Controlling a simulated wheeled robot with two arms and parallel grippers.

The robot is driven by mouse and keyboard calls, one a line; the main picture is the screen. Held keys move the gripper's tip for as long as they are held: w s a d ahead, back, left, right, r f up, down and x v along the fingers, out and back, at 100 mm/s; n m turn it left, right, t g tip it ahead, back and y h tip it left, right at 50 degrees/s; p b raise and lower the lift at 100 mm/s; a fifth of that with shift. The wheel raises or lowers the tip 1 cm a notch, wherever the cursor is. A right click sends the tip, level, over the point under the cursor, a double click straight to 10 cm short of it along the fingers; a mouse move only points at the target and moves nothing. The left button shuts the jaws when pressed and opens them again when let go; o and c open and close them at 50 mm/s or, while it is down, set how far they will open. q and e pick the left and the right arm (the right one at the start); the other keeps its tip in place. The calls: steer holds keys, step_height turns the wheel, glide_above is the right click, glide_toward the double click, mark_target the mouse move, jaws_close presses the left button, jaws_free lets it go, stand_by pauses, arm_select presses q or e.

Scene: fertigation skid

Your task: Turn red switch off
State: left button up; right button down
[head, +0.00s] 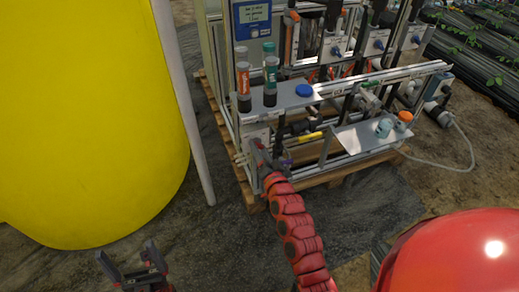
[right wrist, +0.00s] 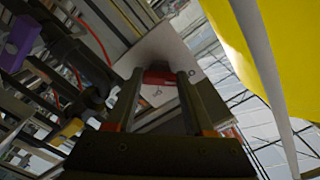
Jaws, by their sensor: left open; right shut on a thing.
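The red switch (right wrist: 158,76) is on a pale plate (right wrist: 176,58) in the right wrist view. My right gripper (right wrist: 158,88) has one finger on each side of it and is shut on it. In the head view my right gripper (head: 264,155) is at the near left corner of the skid, and the switch is hidden there. The switch's exact position is hard to read because the view is dark. My left gripper (head: 127,254) is open and empty, low over the dark ground at the bottom left.
The skid (head: 318,92) stands on a wooden pallet (head: 255,200), with pipes and rails close to my right gripper. A yellow tank (head: 90,110) and a pale post (head: 183,105) stand left of it. A purple part (right wrist: 20,42) is beside the gripper. Dark ground in front is clear.

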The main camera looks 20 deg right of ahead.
steer(key=shift+c, duration=1.4)
jaws_free()
steer(key=shift+s, duration=0.1)
steer(key=s+p, duration=0.3)
steer(key=s, duration=1.4)
steer(key=shift+d+p, duration=0.3)
steer(key=shift+s, duration=0.1)
